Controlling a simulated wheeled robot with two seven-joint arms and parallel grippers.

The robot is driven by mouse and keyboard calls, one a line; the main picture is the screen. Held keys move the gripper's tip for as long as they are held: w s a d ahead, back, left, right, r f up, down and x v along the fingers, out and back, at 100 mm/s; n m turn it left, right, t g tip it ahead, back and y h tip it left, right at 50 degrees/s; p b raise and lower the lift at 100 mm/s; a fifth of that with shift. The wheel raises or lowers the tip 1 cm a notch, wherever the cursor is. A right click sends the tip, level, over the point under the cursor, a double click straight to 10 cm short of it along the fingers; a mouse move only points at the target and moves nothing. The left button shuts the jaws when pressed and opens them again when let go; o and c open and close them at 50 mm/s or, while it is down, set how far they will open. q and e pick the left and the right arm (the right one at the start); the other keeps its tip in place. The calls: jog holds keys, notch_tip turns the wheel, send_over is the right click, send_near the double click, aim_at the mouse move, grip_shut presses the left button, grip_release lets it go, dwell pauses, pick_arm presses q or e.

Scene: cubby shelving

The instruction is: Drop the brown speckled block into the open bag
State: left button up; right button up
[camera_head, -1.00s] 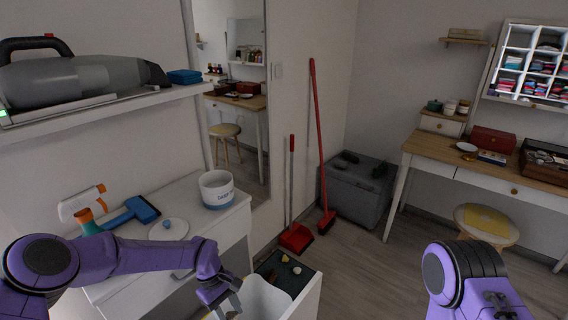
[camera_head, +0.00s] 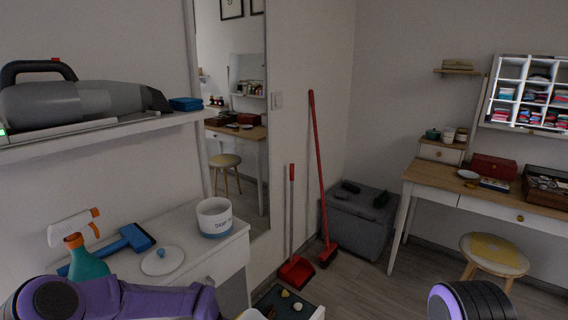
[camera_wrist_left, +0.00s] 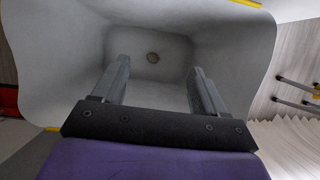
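In the left wrist view, the open bag (camera_wrist_left: 60,50) is pale grey-white and I look down into it. In the head view, my left gripper is below the frame, and only a little pale rim of the bag shows at the bottom edge. My right gripper is below the head view; two dark bars at the wrist view's right edge are unclear.
A white cabinet (camera_head: 205,262) holds a tub (camera_head: 214,218), a spray bottle (camera_head: 84,255) and a blue-headed tool (camera_head: 130,242). A dark tray (camera_head: 283,305) with small objects lies beside the bag. A red dustpan (camera_head: 296,271) and broom (camera_head: 328,252) lean on the wall.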

pick_arm(q)
jog(key=b+v, duration=0.1)
jog(key=v, duration=0.9)
jog(key=shift+r, duration=0.3)
